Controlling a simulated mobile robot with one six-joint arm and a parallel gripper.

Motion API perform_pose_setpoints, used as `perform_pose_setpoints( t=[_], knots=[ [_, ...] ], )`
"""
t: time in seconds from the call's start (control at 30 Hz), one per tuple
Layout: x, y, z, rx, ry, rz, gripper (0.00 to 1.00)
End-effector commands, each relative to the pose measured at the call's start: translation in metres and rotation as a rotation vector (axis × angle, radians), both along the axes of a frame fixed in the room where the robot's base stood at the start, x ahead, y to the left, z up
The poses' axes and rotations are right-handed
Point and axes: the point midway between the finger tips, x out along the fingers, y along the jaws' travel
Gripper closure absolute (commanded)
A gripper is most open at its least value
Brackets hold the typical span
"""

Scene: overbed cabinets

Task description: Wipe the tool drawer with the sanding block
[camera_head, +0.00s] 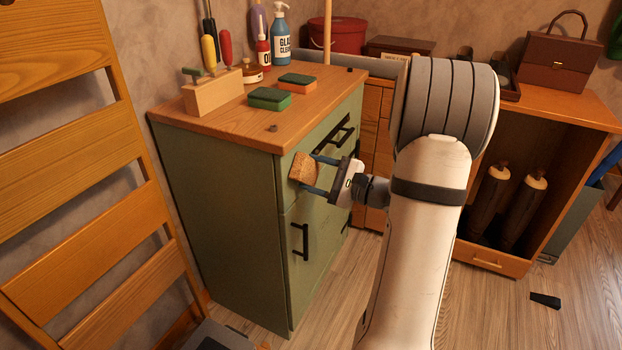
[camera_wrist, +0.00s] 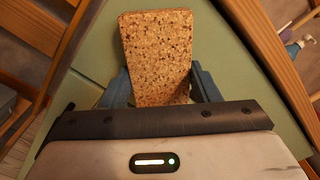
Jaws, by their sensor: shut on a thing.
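My gripper (camera_head: 318,175) is shut on the sanding block (camera_head: 304,169), a speckled brown cork-like block. In the wrist view the sanding block (camera_wrist: 157,58) sits between the two blue fingers, with its far end pointing away from the gripper. The block is at the front of the green cabinet, by the left part of the top drawer (camera_head: 327,140), which has a black bar handle (camera_head: 342,134). The drawer looks closed. I cannot tell whether the block touches the drawer front. My gripper and arm hide part of the cabinet front.
The cabinet's wooden top (camera_head: 222,122) holds two sponges, a tool block (camera_head: 213,92) and bottles (camera_head: 281,35). A lower door has a black handle (camera_head: 300,239). A wooden ladder-like frame (camera_head: 85,150) stands left. A shelf with boots (camera_head: 508,205) is right. A small black object (camera_head: 545,300) lies on the floor.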

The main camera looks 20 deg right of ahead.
Motion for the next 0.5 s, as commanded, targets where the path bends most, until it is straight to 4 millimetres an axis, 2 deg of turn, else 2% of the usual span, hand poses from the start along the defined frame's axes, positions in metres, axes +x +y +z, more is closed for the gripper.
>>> perform_pose_setpoints(
  t=[0.2,0.33,0.5],
  knots=[
    [0.006,-0.008,0.000,0.000,0.000,0.001,0.66],
    [0.008,-0.006,0.000,0.000,0.000,0.000,0.66],
    [0.001,0.002,0.000,0.000,0.000,0.001,0.66]
  ],
)
